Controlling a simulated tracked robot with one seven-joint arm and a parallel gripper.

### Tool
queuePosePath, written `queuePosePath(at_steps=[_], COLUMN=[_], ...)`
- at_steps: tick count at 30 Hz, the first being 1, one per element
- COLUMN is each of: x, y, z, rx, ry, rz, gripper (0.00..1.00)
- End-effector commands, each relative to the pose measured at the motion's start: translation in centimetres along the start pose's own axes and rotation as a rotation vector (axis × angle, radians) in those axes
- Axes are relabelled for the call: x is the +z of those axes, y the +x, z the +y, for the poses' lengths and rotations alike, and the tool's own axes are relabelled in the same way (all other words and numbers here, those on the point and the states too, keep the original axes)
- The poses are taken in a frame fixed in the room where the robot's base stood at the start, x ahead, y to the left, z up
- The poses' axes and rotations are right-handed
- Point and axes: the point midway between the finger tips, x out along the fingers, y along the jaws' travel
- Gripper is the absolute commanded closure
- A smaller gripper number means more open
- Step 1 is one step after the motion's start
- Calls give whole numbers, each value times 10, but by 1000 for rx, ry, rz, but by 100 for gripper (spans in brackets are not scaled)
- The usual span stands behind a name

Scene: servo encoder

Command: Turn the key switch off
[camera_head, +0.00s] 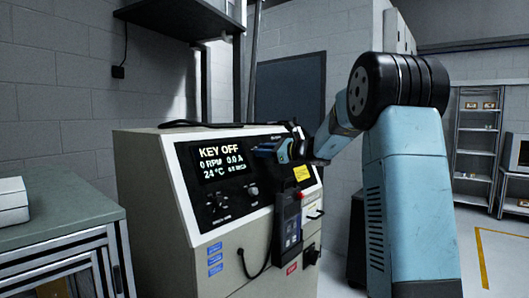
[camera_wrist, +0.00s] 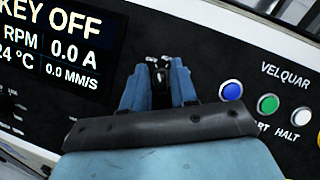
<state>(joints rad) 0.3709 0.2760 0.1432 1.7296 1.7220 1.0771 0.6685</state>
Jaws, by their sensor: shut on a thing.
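The beige control console (camera_head: 150,185) stands in front of me with a black sloped panel. Its display (camera_head: 220,160) reads "KEY OFF", 0 RPM and 0.0 A; the wrist view shows the same display (camera_wrist: 55,45) at left. My gripper (camera_head: 284,151) is at the upper part of the panel, right of the display. In the wrist view its two blue fingers (camera_wrist: 158,72) are shut on the small dark key of the key switch (camera_wrist: 159,66). The fingers hide most of the switch, so its exact angle cannot be told.
Right of the gripper are a blue button (camera_wrist: 231,90), a green button (camera_wrist: 267,103) and a white button (camera_wrist: 302,116). A handheld pendant (camera_head: 288,222) hangs on the console front. A green-topped bench (camera_head: 75,213) stands at left, shelves (camera_head: 478,135) at far right.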

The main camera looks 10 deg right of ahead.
Motion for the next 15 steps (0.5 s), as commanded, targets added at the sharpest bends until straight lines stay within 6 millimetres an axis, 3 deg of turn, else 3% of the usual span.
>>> queuePosePath(at_steps=[15], x=[-1], y=[-2], z=[-3], rx=[115], ry=[-257], rz=[4], gripper=[100])
